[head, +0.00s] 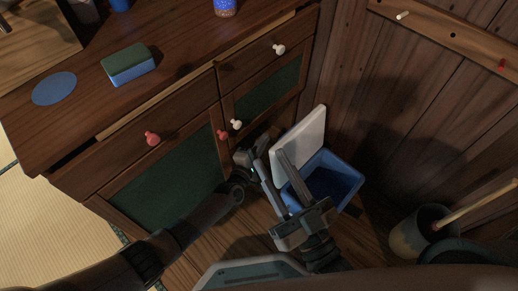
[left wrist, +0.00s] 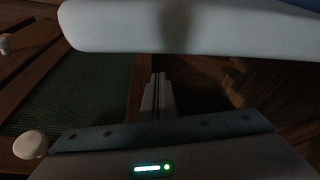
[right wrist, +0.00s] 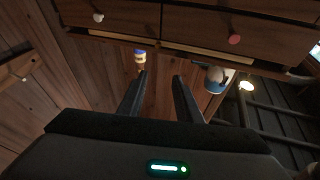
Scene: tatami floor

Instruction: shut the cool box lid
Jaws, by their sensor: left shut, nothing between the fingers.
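The cool box (head: 345,182) is a blue open-topped box on the floor, against the wooden wall. Its white lid (head: 303,135) stands raised, tilted up along the box's left side. The lid's pale edge (left wrist: 190,28) also spans the top of the left wrist view. My left gripper (head: 262,140) is shut and empty, just left of the lid; its closed fingers show in the left wrist view (left wrist: 158,90). Whether they touch the lid I cannot tell. My right gripper (head: 269,158) is open and empty, above the box's near left side, overlapping the lid in the head view.
A wooden cabinet (head: 165,170) with knobs stands left of the box. On its top are a green-and-blue block (head: 128,64), a blue disc (head: 54,89) and a bottle (head: 224,7). A pot with a wooden handle (head: 410,232) stands right of the box.

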